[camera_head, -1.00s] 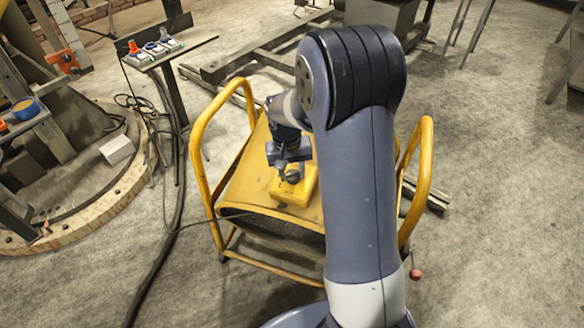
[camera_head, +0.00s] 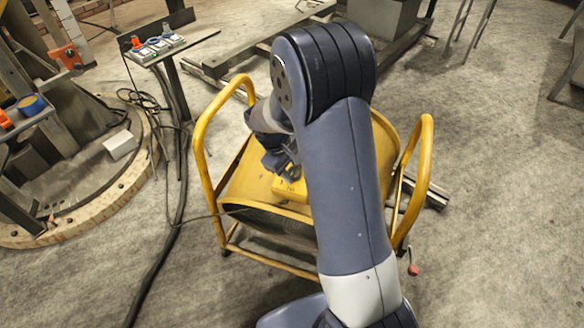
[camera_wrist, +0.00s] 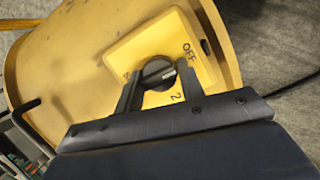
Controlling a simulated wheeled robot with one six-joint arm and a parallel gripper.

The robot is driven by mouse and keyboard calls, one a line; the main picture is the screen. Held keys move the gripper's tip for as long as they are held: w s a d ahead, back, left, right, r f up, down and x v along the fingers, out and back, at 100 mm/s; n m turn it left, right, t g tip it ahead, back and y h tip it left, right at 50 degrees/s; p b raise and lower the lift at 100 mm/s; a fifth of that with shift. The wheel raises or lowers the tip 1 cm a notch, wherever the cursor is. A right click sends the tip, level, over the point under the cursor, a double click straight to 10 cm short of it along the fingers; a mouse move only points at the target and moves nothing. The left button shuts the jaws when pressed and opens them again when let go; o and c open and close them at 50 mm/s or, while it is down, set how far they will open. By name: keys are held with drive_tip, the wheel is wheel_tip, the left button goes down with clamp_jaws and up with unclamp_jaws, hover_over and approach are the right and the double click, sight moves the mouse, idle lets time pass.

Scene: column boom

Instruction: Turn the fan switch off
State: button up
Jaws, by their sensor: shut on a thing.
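The yellow switch box (camera_wrist: 137,52) is on the yellow curved fan housing (camera_wrist: 65,45). It carries a round black knob (camera_wrist: 154,68) and the labels "OFF" and "2". The knob's pale mark points to the right, between "OFF" and "2"; a finger hides part of the face there. My gripper (camera_wrist: 158,76) has one finger on each side of the knob and is shut on it. In the head view my gripper (camera_head: 284,166) is tilted at the switch box (camera_head: 290,187), partly hidden by my arm.
A yellow tubular frame (camera_head: 201,150) rises on both sides of the fan. A dark cable (camera_head: 172,232) runs on the floor to the left.

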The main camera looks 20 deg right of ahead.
drive_tip(key=shift+n, duration=0.5)
drive_tip(key=o, duration=1)
drive_tip(key=shift+c, duration=0.2)
drive_tip(key=shift+r, duration=0.1)
drive_tip(key=v, duration=1)
drive_tip(key=shift+a+r+p, duration=0.2)
drive_tip(key=shift+r+p, duration=0.05)
drive_tip(key=shift+p, duration=0.05)
